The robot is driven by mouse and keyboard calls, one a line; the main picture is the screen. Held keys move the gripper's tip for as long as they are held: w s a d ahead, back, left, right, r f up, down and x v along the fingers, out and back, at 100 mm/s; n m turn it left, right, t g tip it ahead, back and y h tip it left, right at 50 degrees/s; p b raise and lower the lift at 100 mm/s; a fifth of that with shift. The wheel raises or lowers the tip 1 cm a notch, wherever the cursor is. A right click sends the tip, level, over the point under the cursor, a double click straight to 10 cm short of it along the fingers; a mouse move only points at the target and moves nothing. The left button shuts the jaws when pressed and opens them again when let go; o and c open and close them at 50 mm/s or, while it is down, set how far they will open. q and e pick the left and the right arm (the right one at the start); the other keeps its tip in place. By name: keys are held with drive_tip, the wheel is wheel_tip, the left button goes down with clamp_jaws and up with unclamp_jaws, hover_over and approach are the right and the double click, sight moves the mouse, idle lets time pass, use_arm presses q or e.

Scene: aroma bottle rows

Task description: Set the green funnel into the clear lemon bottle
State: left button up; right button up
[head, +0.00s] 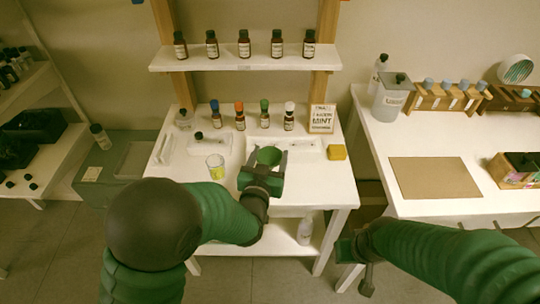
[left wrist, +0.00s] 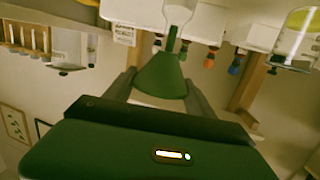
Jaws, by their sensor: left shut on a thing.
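The green funnel (head: 268,155) is held over the white table, between the fingers of my left gripper (head: 264,163), which is shut on it. In the left wrist view, which looks upside down, the funnel (left wrist: 162,80) has its wide end near the gripper and its stem toward a clear glass vessel (left wrist: 178,13). The stem tip overlaps this vessel in the picture; I cannot tell whether it is inside. No lemon label is readable on it, and the gripper hides that spot in the head view. My right gripper (head: 356,262) hangs low at the right table's edge; its jaws are unclear.
A clear beaker with yellow contents (head: 216,169) stands left of my left gripper. Several dropper bottles (head: 264,113) line the table's back, beside a MINT sign (head: 322,119). A yellow block (head: 337,152) lies to the right. A shelf (head: 245,63) holds more bottles.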

use_arm(q)
drive_tip(key=shift+f+b, duration=0.7)
drive_tip(key=shift+f, duration=0.1)
drive_tip(key=o, duration=1.4)
